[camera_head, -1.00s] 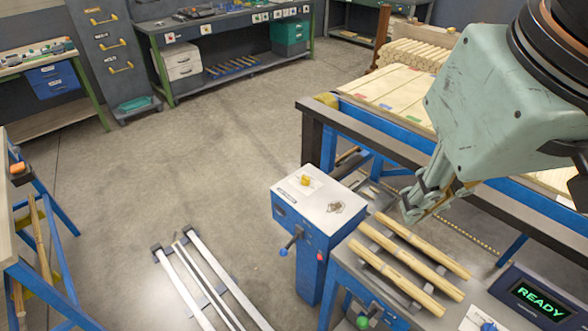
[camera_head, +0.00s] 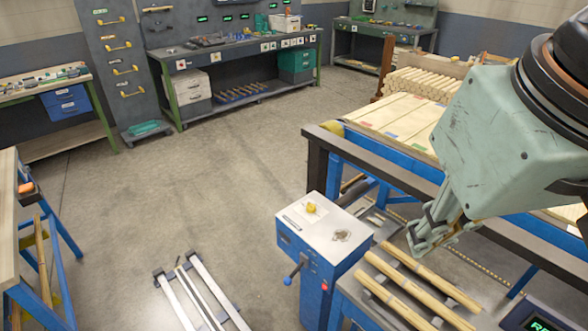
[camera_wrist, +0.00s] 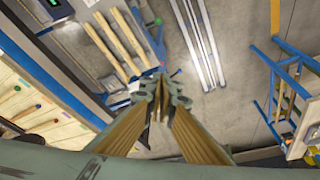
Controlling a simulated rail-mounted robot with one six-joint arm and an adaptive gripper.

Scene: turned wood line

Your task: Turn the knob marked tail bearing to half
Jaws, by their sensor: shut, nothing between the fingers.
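A yellow knob (camera_head: 311,207) sits on the pale top of a blue cabinet (camera_head: 300,238), beside the long bench. A small label lies near it, too small to read, so I cannot tell whether it says tail bearing or where the knob points. My gripper (camera_head: 418,250) is shut and empty, to the right of the cabinet and above the turned wood bars in the picture. In the wrist view my gripper (camera_wrist: 162,82) shows shut in the middle. I cannot make out the yellow knob in the wrist view.
A blue-handled lever (camera_head: 292,273) sticks out from the cabinet's side, with a red button (camera_head: 325,285) near it. Several wooden bars (camera_head: 415,285) lie right of the cabinet. Pale rails (camera_head: 200,295) lie on the floor at left.

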